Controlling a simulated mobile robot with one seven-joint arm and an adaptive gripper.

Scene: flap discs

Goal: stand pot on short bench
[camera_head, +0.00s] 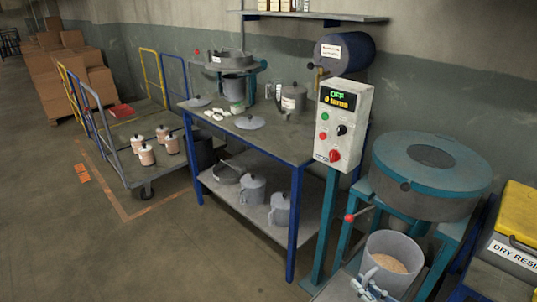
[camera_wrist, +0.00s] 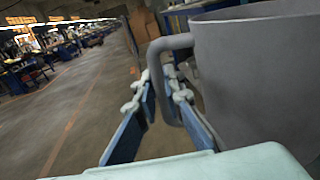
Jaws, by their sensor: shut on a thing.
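A grey metal pot (camera_head: 398,246) with a side handle is at the bottom right of the head view, upright, with tan grainy material inside. My gripper (camera_head: 371,287) is at its left side, shut on the handle. In the wrist view the pot (camera_wrist: 260,75) fills the right side, and my gripper's fingers (camera_wrist: 165,95) are on either side of the handle.
A teal-framed machine (camera_head: 432,170) with a round drum stands behind the pot. A control box (camera_head: 340,125) reads OFF, 0 turns. A blue-legged workbench (camera_head: 285,145) holds pots and lids. A yellow-lidded dry resin bin (camera_head: 512,250) is at right. A cart (camera_head: 150,170) stands left.

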